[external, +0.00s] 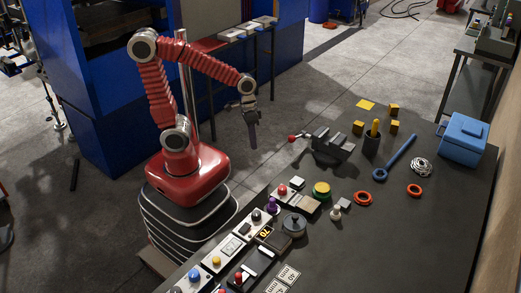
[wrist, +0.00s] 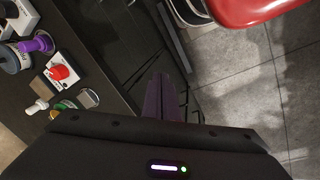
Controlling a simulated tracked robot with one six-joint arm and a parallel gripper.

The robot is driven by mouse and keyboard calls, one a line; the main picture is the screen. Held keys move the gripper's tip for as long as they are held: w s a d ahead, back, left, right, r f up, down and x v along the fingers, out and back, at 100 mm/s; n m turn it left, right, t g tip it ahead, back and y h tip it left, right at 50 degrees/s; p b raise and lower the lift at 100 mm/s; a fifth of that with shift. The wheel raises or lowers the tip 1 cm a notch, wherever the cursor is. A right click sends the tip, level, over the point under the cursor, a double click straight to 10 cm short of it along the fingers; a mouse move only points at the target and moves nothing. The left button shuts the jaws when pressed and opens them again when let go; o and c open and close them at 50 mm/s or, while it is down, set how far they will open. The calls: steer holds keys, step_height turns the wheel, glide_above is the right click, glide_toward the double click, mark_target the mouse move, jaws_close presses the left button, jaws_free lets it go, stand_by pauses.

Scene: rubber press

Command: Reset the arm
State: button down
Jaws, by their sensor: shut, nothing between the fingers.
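My red arm rises from its red base in the external view and bends over to the right. My gripper (external: 253,138) hangs fingers-down at its end, off the left edge of the table. Its fingers are together with nothing between them. In the wrist view my gripper (wrist: 160,85) shows as dark closed fingers pointing up the picture, beside the table edge and over the floor. It touches nothing that I can see.
The dark table (external: 400,240) carries a row of control boxes, a vise (external: 330,147), a blue wrench (external: 397,157), orange rings and a blue box (external: 463,138). A blue press frame (external: 120,150) stands behind my arm. Floor is clear between arm and table.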

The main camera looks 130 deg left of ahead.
steer(key=d+r+m+t, duration=0.1)
steer(key=d+r+m, duration=0.3)
steer(key=d, duration=0.5)
steer(key=d+r+m+t, duration=0.2)
steer(key=d+r+m, duration=0.3)
steer(key=d, duration=0.4)
steer(key=shift+w+r+m+y, duration=0.3)
steer(key=shift+m+y, duration=0.1)
steer(key=shift+m, duration=0.2)
